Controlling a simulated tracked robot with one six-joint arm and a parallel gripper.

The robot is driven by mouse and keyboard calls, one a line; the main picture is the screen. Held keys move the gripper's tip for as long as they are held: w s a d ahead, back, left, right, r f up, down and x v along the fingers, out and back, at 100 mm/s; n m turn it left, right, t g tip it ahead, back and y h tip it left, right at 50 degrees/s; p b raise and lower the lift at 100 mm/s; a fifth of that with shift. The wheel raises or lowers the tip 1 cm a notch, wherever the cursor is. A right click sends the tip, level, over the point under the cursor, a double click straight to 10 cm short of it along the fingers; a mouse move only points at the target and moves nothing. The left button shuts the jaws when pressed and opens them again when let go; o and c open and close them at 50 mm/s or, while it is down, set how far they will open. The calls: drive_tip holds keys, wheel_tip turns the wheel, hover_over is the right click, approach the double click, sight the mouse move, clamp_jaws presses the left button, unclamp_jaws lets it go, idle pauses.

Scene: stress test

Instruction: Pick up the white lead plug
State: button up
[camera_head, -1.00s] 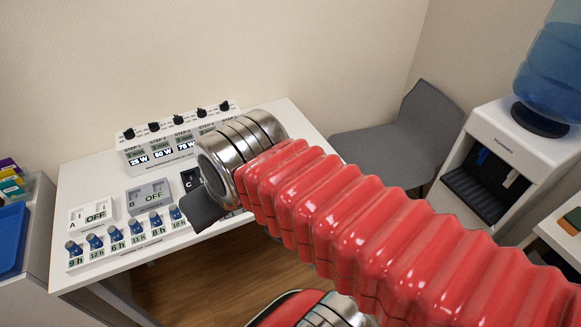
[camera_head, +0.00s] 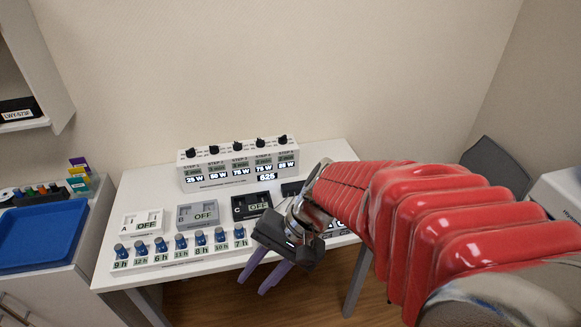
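I cannot make out a white lead plug for certain in the head view. The white module A (camera_head: 143,222), the grey module B (camera_head: 198,214) and the black module C (camera_head: 251,206) stand in a row on the white table (camera_head: 140,185), with slots in their tops too small to read. My gripper (camera_head: 252,287) is in front of the table's front edge, pointing down and to the left. Its two purple-grey fingers are apart with nothing seen between them. My red arm and the gripper body hide the right part of the table.
A row of blue-capped vials (camera_head: 181,243) stands along the table's front. A white panel with black knobs (camera_head: 238,165) is at the back. A blue tray (camera_head: 42,236) lies on the left cabinet. A grey chair (camera_head: 497,168) and a white dispenser (camera_head: 558,195) are at the right.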

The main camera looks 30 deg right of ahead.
drive_tip(key=w+d+f+m+t+y, duration=0.35)
drive_tip(key=w+d+m+t, duration=0.6)
drive_tip(key=d+m, duration=0.4)
drive_tip(key=s+d+f+m+t+h, duration=0.2)
drive_tip(key=d+m+h, duration=0.4)
drive_tip(key=d, duration=0.3)
drive_tip(key=s+d+f+m+t+h, duration=0.3)
drive_tip(key=d+f+m+t+h, duration=0.1)
drive_tip(key=d+m, duration=0.5)
drive_tip(key=shift+d+f+h, duration=0.4)
drive_tip(key=shift+f+h, duration=0.45)
drive_tip(key=shift+f, duration=0.1)
drive_tip(key=shift+w+d+f, duration=0.1)
drive_tip(key=shift+w+d, duration=0.05)
drive_tip(key=shift+w, duration=1.8)
drive_tip(key=shift+w+d+f, duration=0.1)
drive_tip(key=shift+w, duration=1.85)
drive_tip(key=shift+w+d, duration=0.1)
drive_tip(key=shift+w, duration=0.35)
